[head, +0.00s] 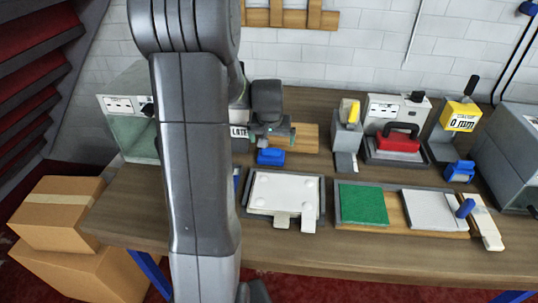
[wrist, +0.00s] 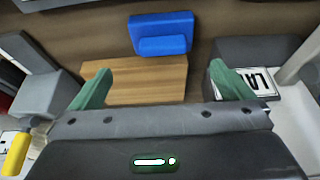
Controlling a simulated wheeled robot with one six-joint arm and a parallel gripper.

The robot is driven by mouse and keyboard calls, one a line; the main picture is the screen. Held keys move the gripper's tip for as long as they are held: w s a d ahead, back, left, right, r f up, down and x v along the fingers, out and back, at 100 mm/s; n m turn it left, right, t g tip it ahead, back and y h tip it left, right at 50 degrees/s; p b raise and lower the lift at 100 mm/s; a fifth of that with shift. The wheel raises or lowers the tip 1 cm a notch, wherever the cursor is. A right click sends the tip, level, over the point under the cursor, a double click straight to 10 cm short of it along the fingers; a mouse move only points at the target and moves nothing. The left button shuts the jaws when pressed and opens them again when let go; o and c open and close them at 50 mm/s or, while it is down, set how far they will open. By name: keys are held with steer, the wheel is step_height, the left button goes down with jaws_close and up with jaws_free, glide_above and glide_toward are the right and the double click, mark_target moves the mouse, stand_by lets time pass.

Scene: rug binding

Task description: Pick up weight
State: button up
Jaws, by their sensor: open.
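My gripper (head: 274,137) is open and empty above the back left of the workbench. In the wrist view its two green fingers (wrist: 162,78) stand wide apart over a bare wooden board (wrist: 145,85). A red block with a dark arched handle (head: 397,143) sits on a grey plate at the back right; it looks like the weight, but I cannot be sure. It is well to the right of my gripper. A blue stepped block (head: 270,157) lies just in front of the gripper and also shows in the wrist view (wrist: 162,34).
A grey clamp-like device with a yellow lever (head: 349,112) stands between gripper and red block. A yellow-labelled stand (head: 460,116) and another blue block (head: 460,171) are further right. A white-panelled tray (head: 284,195) and a green pad (head: 363,204) fill the front. Cardboard boxes (head: 58,210) are left.

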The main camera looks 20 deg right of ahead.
mark_target(271, 149)
steer(key=shift+x, duration=1.2)
steer(key=shift+a+p+x, duration=0.2)
steer(key=shift+p+x, duration=0.2)
steer(key=shift+x, duration=0.9)
steer(key=shift+a+p+x, duration=0.2)
steer(key=shift+p+x, duration=0.2)
steer(key=shift+x, duration=0.9)
steer(key=shift+s+f, duration=0.15)
steer(key=c, duration=1.7)
